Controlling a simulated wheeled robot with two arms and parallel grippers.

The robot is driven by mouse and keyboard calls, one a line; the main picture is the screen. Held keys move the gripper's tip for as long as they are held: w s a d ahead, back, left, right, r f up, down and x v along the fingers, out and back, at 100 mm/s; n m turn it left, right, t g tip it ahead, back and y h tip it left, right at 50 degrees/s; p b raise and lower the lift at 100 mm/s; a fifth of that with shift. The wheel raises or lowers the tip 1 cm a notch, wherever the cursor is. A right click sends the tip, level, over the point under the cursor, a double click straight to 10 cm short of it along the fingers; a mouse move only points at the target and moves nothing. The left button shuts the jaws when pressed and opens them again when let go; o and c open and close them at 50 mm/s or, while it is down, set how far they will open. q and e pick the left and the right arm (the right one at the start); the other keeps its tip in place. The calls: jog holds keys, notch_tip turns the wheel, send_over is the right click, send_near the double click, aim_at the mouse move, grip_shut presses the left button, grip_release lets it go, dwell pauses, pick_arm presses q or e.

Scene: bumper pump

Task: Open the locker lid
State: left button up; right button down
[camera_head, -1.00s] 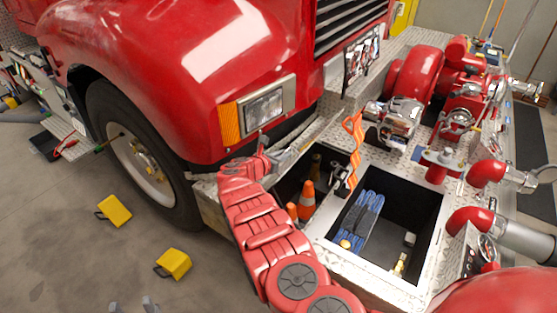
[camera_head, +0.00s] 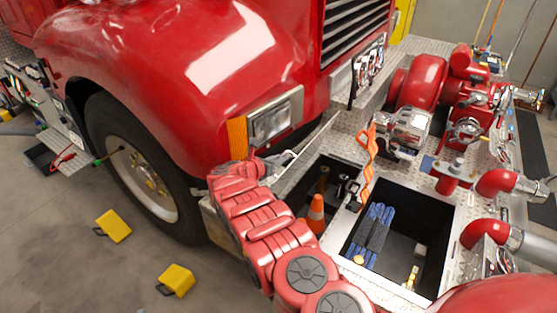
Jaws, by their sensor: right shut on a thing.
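The locker lid (camera_head: 308,158) is a thin metal panel standing raised at the truck side of the left bumper compartment, seen nearly edge-on. My right gripper (camera_head: 284,159) is shut on the lid near its upper edge, below the headlight; my red arm partly hides the contact. The left compartment is open and holds an orange and white traffic cone (camera_head: 316,213) and dark cylindrical fittings. My left gripper is not in view.
The right compartment (camera_head: 395,245) is open, with folded blue hose (camera_head: 371,233) and brass pieces inside. An orange strap (camera_head: 367,160) stands between the compartments. The red pump (camera_head: 418,80) is behind. Yellow wheel chocks (camera_head: 176,280) lie on the floor.

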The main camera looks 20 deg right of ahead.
jog(key=c, duration=0.9)
grip_release()
jog(key=shift+f, duration=0.1)
jog(key=shift+o, duration=0.2)
jog(key=shift+s+a+r, duration=0.15)
jog(key=shift+a+r, duration=0.15)
jog(key=shift+a, duration=0.05)
jog(key=p+v, duration=0.2)
jog(key=v, duration=1.4)
jog(key=shift+a, duration=0.2)
jog(key=shift+s+r, duration=0.1)
